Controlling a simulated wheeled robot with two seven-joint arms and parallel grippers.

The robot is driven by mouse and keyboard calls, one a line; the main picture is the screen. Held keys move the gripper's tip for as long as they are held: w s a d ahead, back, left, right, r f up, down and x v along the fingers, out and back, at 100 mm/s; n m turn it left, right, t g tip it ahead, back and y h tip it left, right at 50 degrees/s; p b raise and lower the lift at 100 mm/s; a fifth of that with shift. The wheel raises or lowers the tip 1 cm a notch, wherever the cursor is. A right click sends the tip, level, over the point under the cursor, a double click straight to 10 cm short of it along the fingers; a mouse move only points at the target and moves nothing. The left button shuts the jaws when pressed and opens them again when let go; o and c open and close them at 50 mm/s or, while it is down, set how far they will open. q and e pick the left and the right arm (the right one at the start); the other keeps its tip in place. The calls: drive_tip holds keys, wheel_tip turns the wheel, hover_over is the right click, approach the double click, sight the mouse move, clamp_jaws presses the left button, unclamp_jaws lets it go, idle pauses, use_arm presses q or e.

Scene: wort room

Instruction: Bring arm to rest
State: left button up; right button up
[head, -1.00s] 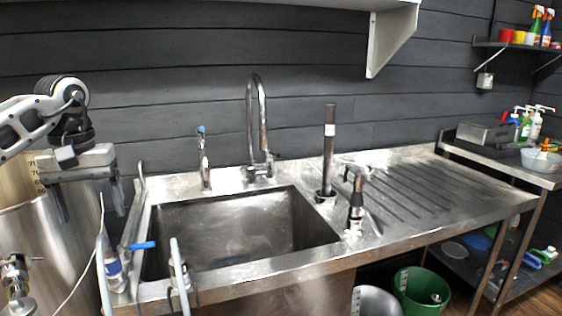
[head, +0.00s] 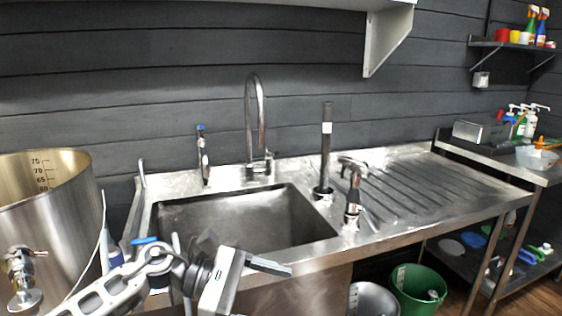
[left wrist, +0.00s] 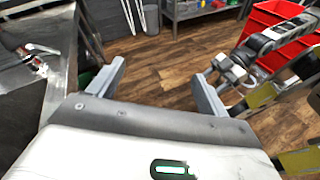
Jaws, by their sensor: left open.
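My left gripper (head: 268,268) is in front of the sink's front edge, low in the head view, with its arm coming in from the bottom left. In the left wrist view my left gripper (left wrist: 160,88) has its two fingers wide apart, with nothing between them but wooden floor beyond. In the head view one finger points right and the other is hard to make out. Links of what looks like my other arm (left wrist: 270,50) show at the right of the left wrist view.
The steel sink (head: 310,232) and its draining board are behind the gripper. A large steel kettle (head: 85,225) stands at left. A green bucket (head: 405,292) is under the board. Red crates (left wrist: 262,22) stand on the floor, which is otherwise fairly clear ahead.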

use_arm(q)
drive_tip(key=s+a+f+m+t+y, duration=0.5)
drive_tip(key=s+f+m, duration=0.3)
drive_tip(key=f, duration=0.3)
drive_tip(key=s+a+f+m+t+y, duration=0.6)
drive_tip(key=s+a+f+m, duration=0.1)
drive_tip(key=f, duration=0.4)
drive_tip(key=shift+s+a+f+m+t+y, duration=0.2)
drive_tip(key=shift+s+a+m+t+y, duration=0.15)
drive_tip(key=shift+s+m, duration=0.35)
